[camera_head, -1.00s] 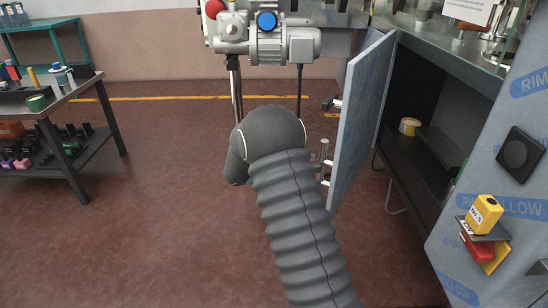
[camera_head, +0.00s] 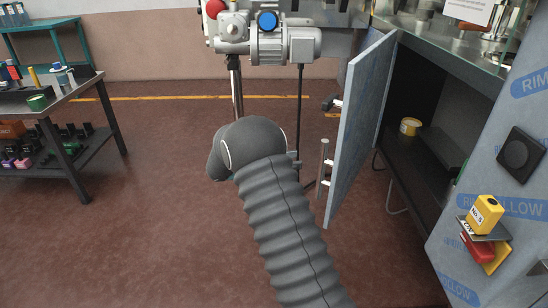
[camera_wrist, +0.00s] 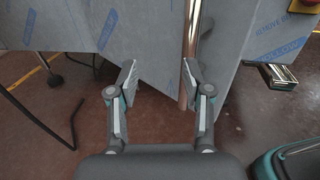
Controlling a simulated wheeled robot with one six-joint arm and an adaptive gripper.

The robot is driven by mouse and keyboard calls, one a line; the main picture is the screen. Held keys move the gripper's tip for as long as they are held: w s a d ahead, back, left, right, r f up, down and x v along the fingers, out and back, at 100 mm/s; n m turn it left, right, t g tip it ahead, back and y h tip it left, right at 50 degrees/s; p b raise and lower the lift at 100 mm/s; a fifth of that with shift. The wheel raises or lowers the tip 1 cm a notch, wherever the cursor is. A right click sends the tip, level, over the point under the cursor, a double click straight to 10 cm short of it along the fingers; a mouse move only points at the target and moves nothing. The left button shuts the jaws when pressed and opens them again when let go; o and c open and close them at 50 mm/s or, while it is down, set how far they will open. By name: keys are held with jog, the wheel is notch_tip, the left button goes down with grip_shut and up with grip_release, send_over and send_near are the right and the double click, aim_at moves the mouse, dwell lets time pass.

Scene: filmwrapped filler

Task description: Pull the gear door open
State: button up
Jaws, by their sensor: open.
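The gear door (camera_head: 360,120) stands swung out from the cabinet, a grey-blue panel seen at a steep angle in the head view. Its upright steel bar handle (camera_head: 324,165) is on the left face. In the wrist view a steel bar (camera_wrist: 191,45) runs upright just left of the right finger's tip. My gripper (camera_wrist: 160,72) is open, with its fingers apart and nothing clamped. I cannot tell whether the bar lies between the fingers or beyond them. In the head view my grey-sleeved arm hides the gripper, left of the handle.
The cabinet's dark inside (camera_head: 415,110) is exposed, with a yellow tub (camera_head: 410,126) on its shelf. A motor unit (camera_head: 268,40) stands behind. A workbench (camera_head: 85,88) is at the left. Brown floor (camera_head: 150,235) is clear between.

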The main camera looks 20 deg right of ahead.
jog(key=shift+w+a, duration=0.55)
jog(key=shift+a, duration=0.25)
jog(key=shift+w+a, duration=0.5)
jog(key=shift+a, duration=0.25)
jog(key=shift+w+a, duration=0.55)
jog(key=shift+a, duration=0.25)
